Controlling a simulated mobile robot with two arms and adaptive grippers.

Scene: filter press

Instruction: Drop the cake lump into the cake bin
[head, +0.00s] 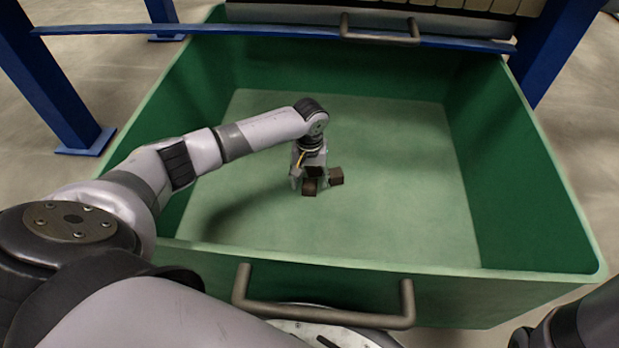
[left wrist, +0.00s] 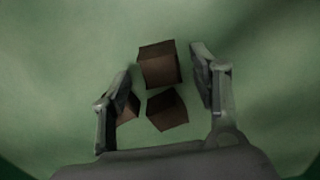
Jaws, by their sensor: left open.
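The green cake bin (head: 389,210) is open at the top and fills the middle of the head view. My left gripper (head: 310,181) points down inside it, open, with its fingers apart. Three dark brown cake lumps are at the gripper. In the left wrist view, one lump (left wrist: 158,66) shows between the fingertips with space on both sides. A second lump (left wrist: 167,109) is just below it, and a third (left wrist: 129,108) is partly hidden by the left finger. I cannot tell whether the upper lump touches the bin floor or is in the air. My right gripper does not show.
The bin's near wall carries a handle (head: 322,315). A blue frame (head: 52,80) stands at the left and behind the bin, with another handle (head: 380,38) above the far wall. The bin floor right of the lumps is clear.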

